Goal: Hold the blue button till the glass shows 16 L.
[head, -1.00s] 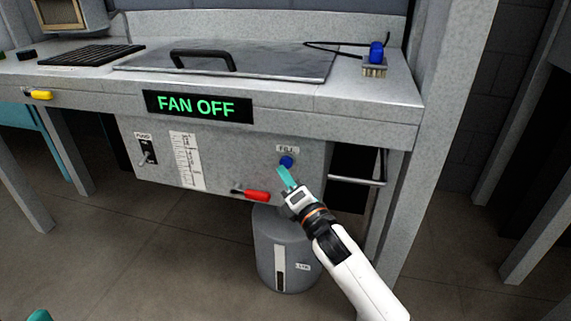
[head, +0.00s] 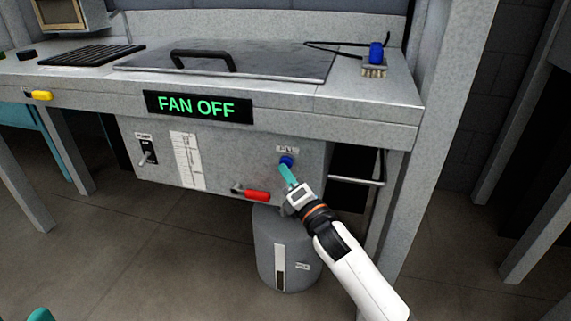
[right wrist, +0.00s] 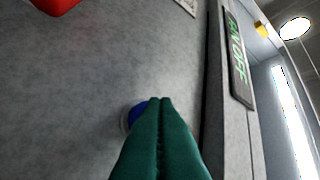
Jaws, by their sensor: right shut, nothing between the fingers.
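The blue button (head: 286,161) sits under a FILL label on the front panel of the grey bench. My right gripper (head: 286,174) is shut and empty, its teal fingertips at the button's lower edge. In the right wrist view the shut fingers (right wrist: 160,105) overlap the button (right wrist: 134,114), partly hiding it. I cannot tell whether they touch or press it. The glass with its scale (head: 187,161) is a pale upright strip left of the button; its level is too small to read. Only a teal tip of my left gripper (head: 41,314) shows at the bottom left.
A red-handled lever (head: 256,196) sticks out below and left of the button. A grey drum (head: 265,235) stands under the panel. A PUMP switch (head: 147,152) is at left, and a FAN OFF display (head: 197,107) above. A metal rail (head: 355,181) is at right.

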